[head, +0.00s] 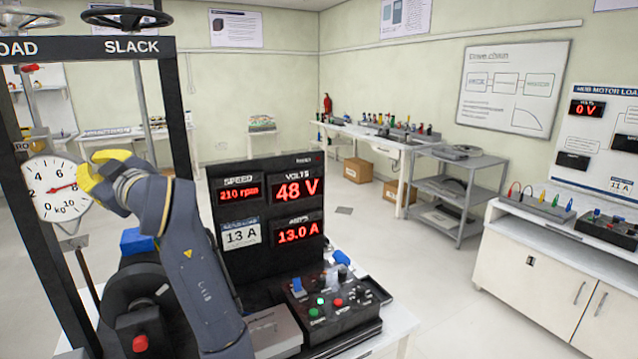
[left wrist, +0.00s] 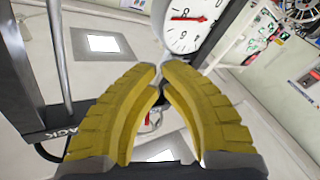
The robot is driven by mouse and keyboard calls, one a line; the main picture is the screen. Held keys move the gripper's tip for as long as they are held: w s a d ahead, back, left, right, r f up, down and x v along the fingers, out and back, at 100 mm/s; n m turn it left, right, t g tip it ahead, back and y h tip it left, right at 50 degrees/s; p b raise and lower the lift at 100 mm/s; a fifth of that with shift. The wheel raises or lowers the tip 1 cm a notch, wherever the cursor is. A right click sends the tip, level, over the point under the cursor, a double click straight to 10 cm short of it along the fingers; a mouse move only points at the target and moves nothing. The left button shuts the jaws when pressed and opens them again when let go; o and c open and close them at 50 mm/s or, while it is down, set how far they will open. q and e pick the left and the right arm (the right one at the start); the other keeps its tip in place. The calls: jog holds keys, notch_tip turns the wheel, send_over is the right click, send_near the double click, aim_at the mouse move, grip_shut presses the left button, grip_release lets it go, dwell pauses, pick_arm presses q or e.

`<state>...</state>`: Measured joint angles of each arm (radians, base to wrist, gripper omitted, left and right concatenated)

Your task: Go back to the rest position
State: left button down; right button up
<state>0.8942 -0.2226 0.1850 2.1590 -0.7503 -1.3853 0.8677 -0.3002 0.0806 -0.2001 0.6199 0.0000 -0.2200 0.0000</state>
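My left gripper (head: 92,172) has yellow fingers and is raised at the left of the head view, in front of the load frame. In the left wrist view its fingers (left wrist: 160,78) come together at the tips, with nothing seen between them. The round white kg dial (head: 50,198) is just left of the fingers in the head view, its red needle near 8. The dial also shows beyond the fingertips in the left wrist view (left wrist: 187,32). The fingers look apart from it. My right gripper is in neither view.
The black load frame (head: 176,110) stands around the dial. A meter panel (head: 270,255) reads 210 rpm, 48 V and 13.0 A, with a control box (head: 330,305) below it. A grey cart (head: 457,190) and white cabinet (head: 540,265) stand right.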

pick_arm(q)
jog(key=s+d+f+m+t+h, duration=0.15)
jog(key=f+m, duration=0.35)
jog(key=f, duration=0.7)
jog(key=s+d+f+m+h, duration=0.25)
jog(key=f+m, duration=0.25)
jog(key=f, duration=0.7)
jog(key=s+d+f+m+t+h, duration=0.1)
jog(key=s+f+m+h, duration=0.3)
jog(key=f, duration=0.8)
jog(key=s+d+f+m+g+h, duration=0.2)
jog(key=s+d+f+m, duration=0.3)
jog(key=s+f, duration=0.6)
jog(key=s+d+f+m+g+h, duration=0.25)
jog(key=s+f+m, duration=0.35)
jog(key=s+f, duration=0.5)
jog(key=d+f+g+h, duration=0.1)
jog(key=d+f, duration=0.2)
jog(key=f, duration=1.1)
jog(key=d+f+g+h, duration=0.1)
jog(key=d+f+h, duration=0.1)
jog(key=f, duration=1.3)
jog(key=s+f+n+g+h, duration=0.1)
jog(key=s+f+n+g, duration=0.2)
jog(key=s+f, duration=1.9)
jog(key=shift+s+d+f+g, duration=0.3)
jog(key=shift+s, duration=0.45)
